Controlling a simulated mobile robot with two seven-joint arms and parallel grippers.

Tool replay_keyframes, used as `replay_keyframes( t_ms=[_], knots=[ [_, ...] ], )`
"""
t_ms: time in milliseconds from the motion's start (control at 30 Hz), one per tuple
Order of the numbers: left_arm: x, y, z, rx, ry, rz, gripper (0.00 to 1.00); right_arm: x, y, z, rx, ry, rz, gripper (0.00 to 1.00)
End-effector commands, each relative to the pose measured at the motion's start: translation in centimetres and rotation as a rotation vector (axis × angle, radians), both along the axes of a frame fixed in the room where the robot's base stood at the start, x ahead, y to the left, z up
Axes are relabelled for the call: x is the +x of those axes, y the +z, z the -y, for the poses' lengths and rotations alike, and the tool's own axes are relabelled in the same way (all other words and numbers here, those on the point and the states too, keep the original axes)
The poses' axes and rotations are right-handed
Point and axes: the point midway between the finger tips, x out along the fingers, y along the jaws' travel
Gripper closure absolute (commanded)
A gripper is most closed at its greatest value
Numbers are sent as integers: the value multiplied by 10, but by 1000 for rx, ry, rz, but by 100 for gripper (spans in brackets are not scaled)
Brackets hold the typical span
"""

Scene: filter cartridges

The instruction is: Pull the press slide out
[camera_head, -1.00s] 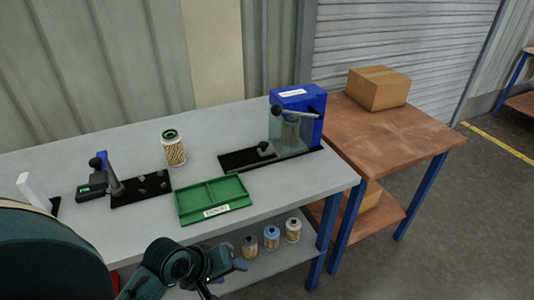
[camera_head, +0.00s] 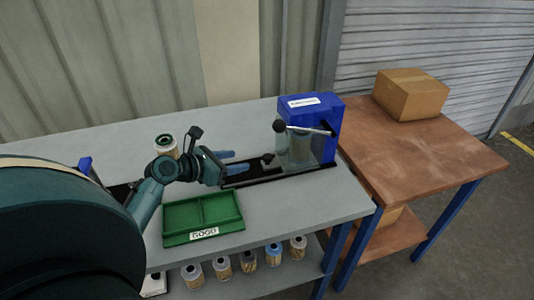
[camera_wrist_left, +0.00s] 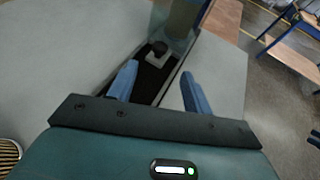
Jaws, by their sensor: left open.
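The blue press (camera_head: 310,115) stands at the right end of the grey bench, with a lever across its front and a clear guard. A cylinder, perhaps a cartridge, shows dimly behind the guard. The black slide track (camera_head: 285,173) runs out to the left. The slide's dark knob (camera_head: 267,158) sits on a small grey block near the guard; it also shows in the left wrist view (camera_wrist_left: 160,47). My left gripper (camera_head: 236,162) is open, its blue fingers pointing at the knob from the left. The knob is just beyond the fingertips, between their lines, untouched.
A green tray (camera_head: 203,217) labelled GOOD lies in front of my left arm. A cartridge (camera_head: 166,145) stands behind the wrist. Several cartridges stand on the lower shelf. A brown table with a cardboard box (camera_head: 410,93) adjoins on the right.

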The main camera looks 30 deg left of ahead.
Motion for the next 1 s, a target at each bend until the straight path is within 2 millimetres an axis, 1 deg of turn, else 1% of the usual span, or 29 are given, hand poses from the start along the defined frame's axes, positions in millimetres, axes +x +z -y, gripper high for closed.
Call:
replay_keyframes(
  t_ms=[100,300,500,700,967,1000],
  knots=[
    [22,-9,7,-1,-1,3,50,-6,-7,0,-4,4,-16,64],
    [60,-25,19,1,-2,1,50,-6,-11,0,-4,6,-18,64],
    [87,-38,29,2,-2,2,50,-2,-6,-3,2,10,0,64],
    [99,-43,33,3,-2,0,50,4,0,-5,7,13,19,64],
    [99,-43,33,4,-3,0,50,5,0,-5,8,13,21,64],
    [99,-43,33,4,-3,0,52,4,0,-5,8,13,20,64]
  ],
)
